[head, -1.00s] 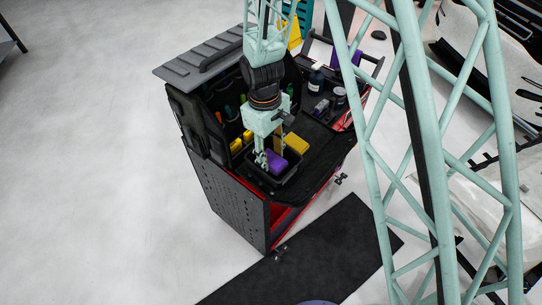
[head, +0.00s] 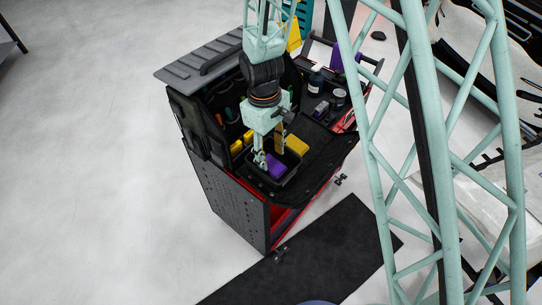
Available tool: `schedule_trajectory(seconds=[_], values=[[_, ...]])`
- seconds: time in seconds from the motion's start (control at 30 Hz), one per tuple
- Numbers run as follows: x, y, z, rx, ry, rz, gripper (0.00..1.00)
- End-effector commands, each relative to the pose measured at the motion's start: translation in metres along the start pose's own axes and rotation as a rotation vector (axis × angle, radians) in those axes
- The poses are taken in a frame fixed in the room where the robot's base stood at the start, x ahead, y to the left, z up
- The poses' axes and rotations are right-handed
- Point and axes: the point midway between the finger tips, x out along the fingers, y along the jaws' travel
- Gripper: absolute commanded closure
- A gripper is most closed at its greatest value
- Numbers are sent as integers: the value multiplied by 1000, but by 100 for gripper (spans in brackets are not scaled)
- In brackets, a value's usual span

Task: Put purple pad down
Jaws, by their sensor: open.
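The purple pad (head: 275,166) lies in a small black tray (head: 287,180) on top of the dark tool cart (head: 330,150). My gripper (head: 269,158) points down over the tray with its fingers spread and open. The fingertips are right at the pad, and one finger partly covers its left side. I cannot tell whether the fingers touch the pad.
A yellow block (head: 297,145) lies just right of the tray. A dark bottle (head: 316,79) and a jar (head: 339,96) stand at the cart's back right. My teal lattice structure crosses the right side of the view. The cart top right of the tray is clear.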

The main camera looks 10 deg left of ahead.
Motion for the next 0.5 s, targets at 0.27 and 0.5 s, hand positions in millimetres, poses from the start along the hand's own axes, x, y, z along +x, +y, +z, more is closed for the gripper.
schedule_trajectory(seconds=[0.27, 0.5], values=[[-32, 0, 0, 0, 1, 1, 58], [-61, 0, -1, 1, 3, 1, 58]])
